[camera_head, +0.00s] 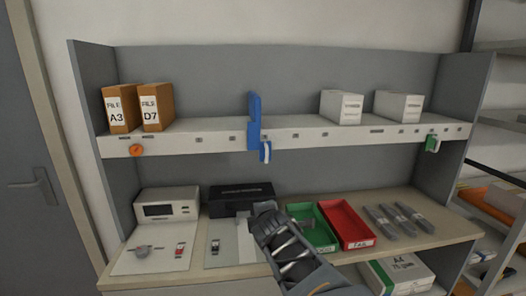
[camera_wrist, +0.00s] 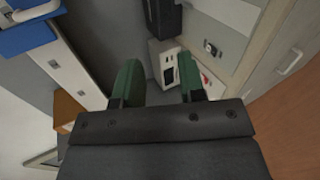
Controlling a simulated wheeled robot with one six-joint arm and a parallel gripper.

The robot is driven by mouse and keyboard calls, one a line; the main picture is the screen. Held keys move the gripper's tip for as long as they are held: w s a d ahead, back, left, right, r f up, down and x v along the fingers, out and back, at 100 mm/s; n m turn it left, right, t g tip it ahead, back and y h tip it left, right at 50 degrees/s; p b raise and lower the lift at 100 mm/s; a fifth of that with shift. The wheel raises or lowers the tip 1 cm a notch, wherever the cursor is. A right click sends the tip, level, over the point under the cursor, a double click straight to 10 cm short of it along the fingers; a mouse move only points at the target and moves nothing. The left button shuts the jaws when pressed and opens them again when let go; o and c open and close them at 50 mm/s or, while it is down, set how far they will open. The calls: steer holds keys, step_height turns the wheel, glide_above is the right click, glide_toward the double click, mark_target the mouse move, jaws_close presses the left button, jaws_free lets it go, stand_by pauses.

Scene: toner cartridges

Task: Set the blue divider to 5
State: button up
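The blue divider (camera_head: 254,122) stands upright on the upper shelf, left of its middle, and overlaps the front rail. A blue-and-white handle-like part (camera_head: 265,152) hangs at its lower front. A blue part with a pale handle (camera_wrist: 28,36) shows at the top left of the wrist view and looks like the divider. The shelf's white front rail (camera_head: 350,136) carries small dark labels, too small to read. My gripper (camera_wrist: 160,80) is open, its green fingers apart with nothing held between them. In the head view my arm is over the bench, below the divider and apart from it.
Orange files A3 (camera_head: 118,108) and D7 (camera_head: 156,107) stand left on the shelf; white boxes (camera_head: 341,107) stand right. Below are a black box (camera_head: 240,197), green tray (camera_head: 318,238) and red tray (camera_head: 345,224).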

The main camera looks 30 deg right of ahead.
steer(key=w+d+r+n+t+h, duration=0.1)
steer(key=d+r+n+t, duration=0.2)
steer(key=d+r+n, duration=0.4)
steer(key=n+t+y+p, duration=0.2)
steer(key=n+t, duration=0.1)
steer(key=n, duration=0.9)
glide_toward(267, 155)
steer(key=p+x, duration=0.3)
steer(key=x, duration=0.7)
steer(key=shift+w+d+p, duration=0.1)
steer(key=shift+w+p, duration=0.15)
steer(key=shift+p, duration=0.05)
steer(key=shift+c, duration=0.2)
jaws_close()
